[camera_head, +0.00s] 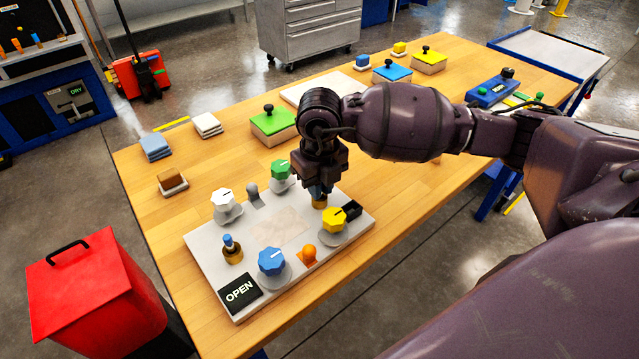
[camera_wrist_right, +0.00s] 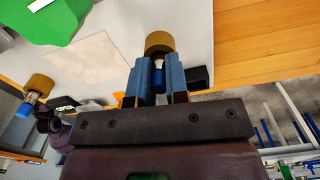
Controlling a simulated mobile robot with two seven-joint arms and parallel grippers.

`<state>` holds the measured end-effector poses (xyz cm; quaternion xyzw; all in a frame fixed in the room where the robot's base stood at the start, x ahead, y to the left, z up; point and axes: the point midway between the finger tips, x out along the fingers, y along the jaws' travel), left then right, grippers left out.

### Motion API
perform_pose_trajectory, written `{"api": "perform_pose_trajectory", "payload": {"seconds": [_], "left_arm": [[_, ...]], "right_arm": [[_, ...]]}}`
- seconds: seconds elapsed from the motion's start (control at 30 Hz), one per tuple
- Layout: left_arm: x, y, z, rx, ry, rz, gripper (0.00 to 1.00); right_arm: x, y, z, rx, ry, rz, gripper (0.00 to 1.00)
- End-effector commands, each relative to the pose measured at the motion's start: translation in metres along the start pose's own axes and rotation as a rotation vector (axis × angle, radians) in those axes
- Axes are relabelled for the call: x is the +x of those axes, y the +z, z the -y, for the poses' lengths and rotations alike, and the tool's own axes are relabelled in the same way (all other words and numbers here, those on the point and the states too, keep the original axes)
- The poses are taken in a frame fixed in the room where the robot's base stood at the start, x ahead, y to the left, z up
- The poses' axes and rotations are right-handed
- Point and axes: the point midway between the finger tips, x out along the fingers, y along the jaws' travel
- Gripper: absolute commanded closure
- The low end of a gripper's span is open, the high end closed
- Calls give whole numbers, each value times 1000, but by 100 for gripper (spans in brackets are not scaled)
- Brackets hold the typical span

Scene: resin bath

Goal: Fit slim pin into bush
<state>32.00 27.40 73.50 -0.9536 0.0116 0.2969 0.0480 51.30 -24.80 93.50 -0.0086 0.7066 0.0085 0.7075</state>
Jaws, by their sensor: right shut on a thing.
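My right gripper (camera_head: 320,190) points down over a brass bush (camera_head: 320,203) at the panel's right end. In the right wrist view its two blue fingers (camera_wrist_right: 160,85) are shut on a blue pin (camera_wrist_right: 158,80). The pin lines up with the brass bush (camera_wrist_right: 160,43) just beyond the fingertips; I cannot tell how far it is in. A second brass bush (camera_head: 233,256) stands at the panel's left with a blue-topped pin (camera_head: 229,242) upright in it. It also shows in the right wrist view (camera_wrist_right: 41,85). My left gripper is not in view.
The grey panel (camera_head: 208,262) carries white (camera_head: 222,200), green (camera_head: 280,169), blue (camera_head: 271,261) and yellow (camera_head: 333,220) knobs, an orange piece (camera_head: 304,253) and an OPEN sign (camera_head: 239,291). Lidded boxes (camera_head: 273,124) stand behind. A red bin (camera_head: 90,295) is left.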

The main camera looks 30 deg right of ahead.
Motion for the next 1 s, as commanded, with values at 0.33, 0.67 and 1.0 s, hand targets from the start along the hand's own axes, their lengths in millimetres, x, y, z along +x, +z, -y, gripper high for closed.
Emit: {"api": "perform_pose_trajectory", "payload": {"seconds": [0.33,0.67,1.0], "left_arm": [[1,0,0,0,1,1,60],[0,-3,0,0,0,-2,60],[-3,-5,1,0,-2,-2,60]], "right_arm": [[2,0,0,0,0,-1,60],[-13,1,0,0,0,3,60],[-77,1,0,0,0,6,60]]}}
